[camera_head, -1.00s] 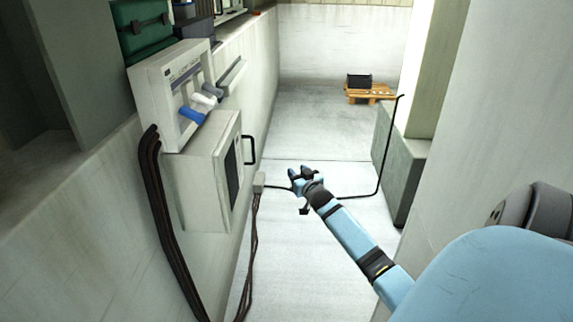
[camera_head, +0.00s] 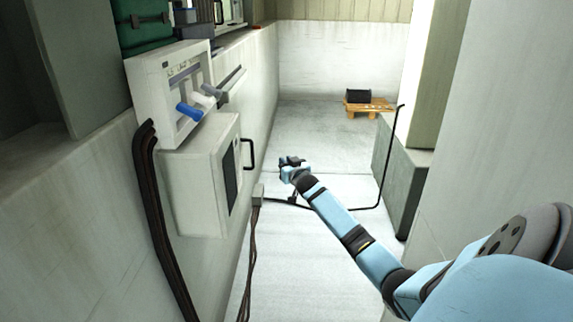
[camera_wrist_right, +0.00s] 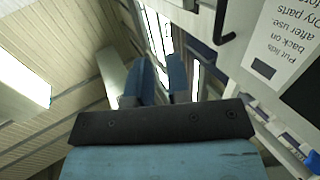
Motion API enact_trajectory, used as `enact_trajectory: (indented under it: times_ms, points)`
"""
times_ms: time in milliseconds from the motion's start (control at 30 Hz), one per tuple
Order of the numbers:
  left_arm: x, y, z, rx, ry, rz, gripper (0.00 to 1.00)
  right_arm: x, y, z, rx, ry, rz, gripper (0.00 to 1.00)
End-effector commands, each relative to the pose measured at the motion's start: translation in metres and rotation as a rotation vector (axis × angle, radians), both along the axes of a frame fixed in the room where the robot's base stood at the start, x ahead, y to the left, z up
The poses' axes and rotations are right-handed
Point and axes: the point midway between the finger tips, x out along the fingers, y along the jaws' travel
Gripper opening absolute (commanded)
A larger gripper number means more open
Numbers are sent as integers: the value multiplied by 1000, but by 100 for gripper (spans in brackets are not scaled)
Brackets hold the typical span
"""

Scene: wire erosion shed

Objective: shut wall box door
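The pale wall box (camera_head: 195,190) is fixed to the left wall. Its door (camera_head: 231,188) faces the aisle, with a dark window and a black bar handle (camera_head: 250,154). I see no clear gap at the door's edge, but the angle is too steep to tell how far it stands open. My right gripper (camera_head: 291,161) is over the aisle, right of the handle and apart from it. In the wrist view its blue fingers (camera_wrist_right: 162,80) are a little apart with nothing between them. My left gripper is out of view.
A switch panel (camera_head: 150,75) with blue and grey plugs sits above the box. Dark cables (camera_head: 155,200) hang down the wall. A pallet (camera_head: 372,106) with a black crate stands at the back. A grey block (camera_head: 400,175) borders the aisle's right.

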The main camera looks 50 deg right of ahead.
Motion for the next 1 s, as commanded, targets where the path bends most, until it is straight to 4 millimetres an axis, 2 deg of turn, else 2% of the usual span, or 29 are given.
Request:
enact_trajectory:
  times_ms: [33,67,1000]
  points:
    - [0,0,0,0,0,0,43,0,0,0,0,0,0,7]
    - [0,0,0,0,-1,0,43,0,0,0,0,0,0,0]
    - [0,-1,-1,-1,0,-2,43,0,0,0,0,0,0,0]
